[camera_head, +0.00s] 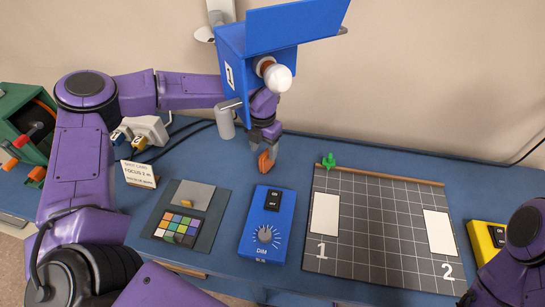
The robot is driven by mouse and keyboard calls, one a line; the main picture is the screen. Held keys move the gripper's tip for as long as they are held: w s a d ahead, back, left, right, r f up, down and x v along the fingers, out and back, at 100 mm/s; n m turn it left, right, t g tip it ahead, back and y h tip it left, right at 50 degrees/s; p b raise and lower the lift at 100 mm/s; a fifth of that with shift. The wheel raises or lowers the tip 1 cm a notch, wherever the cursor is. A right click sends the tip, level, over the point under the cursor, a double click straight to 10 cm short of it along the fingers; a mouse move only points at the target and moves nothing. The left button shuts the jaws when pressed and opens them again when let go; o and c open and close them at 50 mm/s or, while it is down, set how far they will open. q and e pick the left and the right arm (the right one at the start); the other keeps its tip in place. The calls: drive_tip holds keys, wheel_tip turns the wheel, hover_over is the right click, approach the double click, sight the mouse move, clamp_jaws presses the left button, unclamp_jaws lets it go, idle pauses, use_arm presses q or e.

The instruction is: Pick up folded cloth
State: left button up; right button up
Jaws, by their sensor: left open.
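No thing shows clearly as a folded cloth. A flat grey piece (196,190) lies on a dark board at the left, above a colour chart (180,228). It is too small to tell if it is cloth. Only my right arm shows, at the lower right; its gripper is out of view.
A blue dimmer box (266,222) stands mid-table. Right of it is a gridded mat (375,230) with two white cards marked 1 and 2 and a green knob (329,160). A yellow box (487,240) is at the right. A blue lamp box (258,60) hangs above the gripper.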

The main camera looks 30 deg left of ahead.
sight(266, 153)
use_arm(q)
drive_tip(key=f+p, duration=0.1)
drive_tip(key=d+f+p, duration=0.1)
drive_tip(key=shift+s+f, duration=0.15)
drive_tip(key=shift+f, duration=0.15)
drive_tip(key=f, duration=0.3)
drive_tip(key=shift+w, duration=0.2)
drive_tip(key=shift+s+r, duration=0.1)
drive_tip(key=shift+c, duration=0.9)
drive_tip(key=c, duration=0.8)
drive_tip(key=shift+r, duration=0.1)
drive_tip(key=shift+c, duration=0.2)
drive_tip(key=shift+r+b, duration=0.25)
drive_tip(key=shift+b, duration=0.05)
drive_tip(key=r, duration=0.1)
drive_tip(key=r+b, duration=0.1)
drive_tip(key=shift+s+a+r+b, duration=0.1)
drive_tip(key=shift+a+r+b, duration=0.2)
drive_tip(key=shift+a, duration=0.1)
drive_tip(key=s+a+b, duration=0.1)
drive_tip(key=s+a, duration=0.1)
drive_tip(key=a, duration=0.3)
drive_tip(key=s+a+b, duration=0.1)
drive_tip(key=s+a, duration=0.1)
drive_tip(key=a, duration=0.3)
drive_tip(key=s+a+b, duration=0.1)
drive_tip(key=s+a, duration=0.2)
drive_tip(key=a, duration=0.3)
drive_tip(key=shift+r, duration=0.1)
